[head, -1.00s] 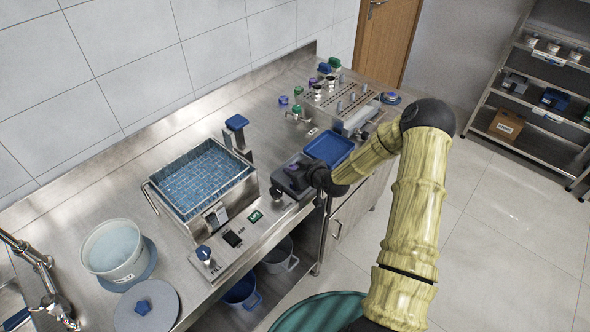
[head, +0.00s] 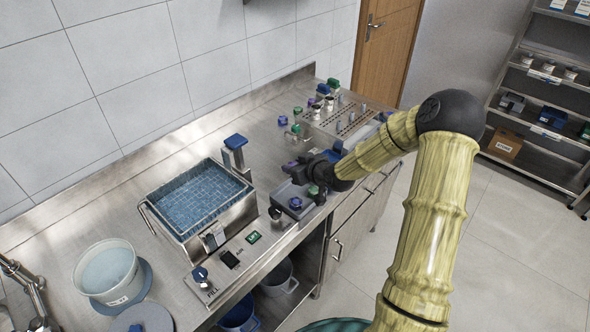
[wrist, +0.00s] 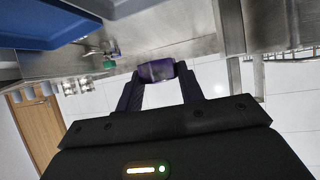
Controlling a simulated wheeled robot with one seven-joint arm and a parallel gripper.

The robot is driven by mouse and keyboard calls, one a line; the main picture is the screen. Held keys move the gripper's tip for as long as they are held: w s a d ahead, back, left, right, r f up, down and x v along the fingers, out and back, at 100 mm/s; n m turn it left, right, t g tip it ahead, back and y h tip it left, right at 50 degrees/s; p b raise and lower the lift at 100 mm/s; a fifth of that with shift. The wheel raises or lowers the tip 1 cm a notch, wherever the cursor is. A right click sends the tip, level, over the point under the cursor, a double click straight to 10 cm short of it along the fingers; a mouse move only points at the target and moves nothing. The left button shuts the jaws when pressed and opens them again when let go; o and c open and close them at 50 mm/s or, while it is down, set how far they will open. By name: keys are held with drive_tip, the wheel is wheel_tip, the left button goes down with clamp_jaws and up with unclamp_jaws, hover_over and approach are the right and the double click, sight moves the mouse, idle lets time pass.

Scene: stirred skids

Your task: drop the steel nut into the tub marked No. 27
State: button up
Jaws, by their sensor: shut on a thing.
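My gripper (head: 291,167) is raised above the counter, behind the small grey tray. In the wrist view my gripper (wrist: 157,75) is shut on a short purple, rounded piece (wrist: 156,70). It shows as a small purple spot (head: 289,166) in the head view. I cannot tell whether this is the steel nut; no bare steel nut is clear elsewhere. A white round tub (head: 123,288) with a small label holds pale liquid at the left. A blue tub (head: 240,319) and a grey tub (head: 279,281) stand under the counter. No number 27 is readable.
The grey tray (head: 285,193) holds a purple knobbed piece (head: 295,203). A steel bath (head: 235,215) with a blue mesh basket stands left of it. A perforated rack (head: 355,125) with small parts is behind.

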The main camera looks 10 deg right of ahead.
idle(0.4)
drive_tip(key=s+a+r+p, duration=0.1)
drive_tip(key=p, duration=0.2)
drive_tip(key=shift+a+m+h, duration=0.1)
drive_tip(key=shift+m+h, duration=0.2)
drive_tip(key=s+d+m+t+h+p, duration=0.1)
drive_tip(key=s+m+h+p, duration=0.3)
drive_tip(key=s+p, duration=0.6)
drive_tip(key=p, duration=0.2)
drive_tip(key=shift+r+h+p, duration=0.3)
drive_tip(key=shift+w+d, duration=0.15)
drive_tip(key=shift+d, duration=0.1)
